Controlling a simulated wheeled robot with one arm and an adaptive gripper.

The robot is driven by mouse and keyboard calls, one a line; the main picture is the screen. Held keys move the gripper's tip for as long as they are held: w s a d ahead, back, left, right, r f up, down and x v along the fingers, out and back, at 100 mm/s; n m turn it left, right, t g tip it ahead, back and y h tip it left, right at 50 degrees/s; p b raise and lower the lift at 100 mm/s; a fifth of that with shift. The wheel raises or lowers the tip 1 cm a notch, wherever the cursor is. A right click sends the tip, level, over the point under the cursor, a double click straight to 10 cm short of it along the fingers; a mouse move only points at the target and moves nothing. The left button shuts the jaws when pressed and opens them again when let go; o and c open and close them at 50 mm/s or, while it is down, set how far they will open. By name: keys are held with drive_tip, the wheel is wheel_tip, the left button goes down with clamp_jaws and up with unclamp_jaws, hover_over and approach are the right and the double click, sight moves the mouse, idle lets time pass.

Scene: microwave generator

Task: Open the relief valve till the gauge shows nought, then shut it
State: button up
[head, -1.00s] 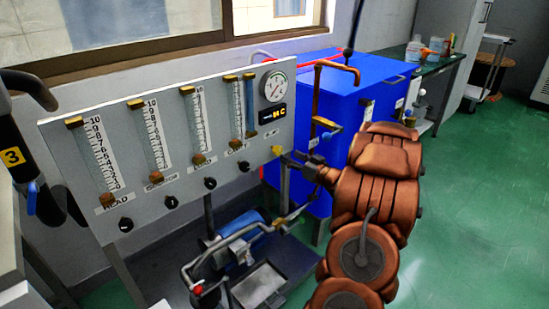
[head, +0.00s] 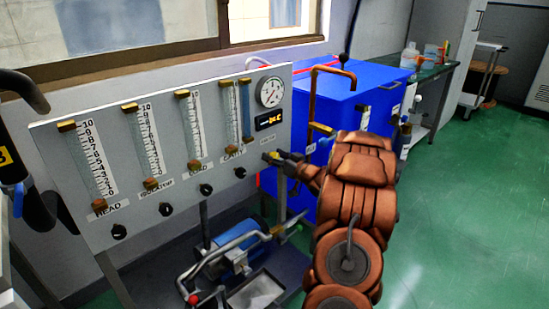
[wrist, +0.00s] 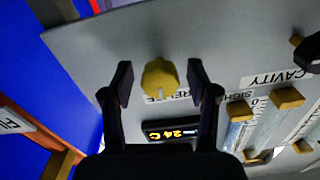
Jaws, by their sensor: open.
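The relief valve is a yellow knob (wrist: 160,77) on the grey panel, with a white mark on its edge and a partly covered label beside it. My gripper (wrist: 159,70) is open, with one finger on each side of the knob and a gap on both sides. In the head view my gripper (head: 275,158) is at the panel's lower right, mostly covering the knob. The round white gauge (head: 270,91) is at the panel's upper right; its needle is too small to read surely.
A small display (wrist: 172,132) reading about 24 C is near the knob. Flow tubes and black knobs (head: 166,209) line the panel (head: 75,150). A blue tank (head: 345,100) with copper pipe (head: 312,95) stands right of it. A blue pump (head: 235,245) is below. Green floor at right is clear.

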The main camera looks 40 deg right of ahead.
drive_tip(key=shift+c, duration=0.2)
clamp_jaws()
idle(0.3)
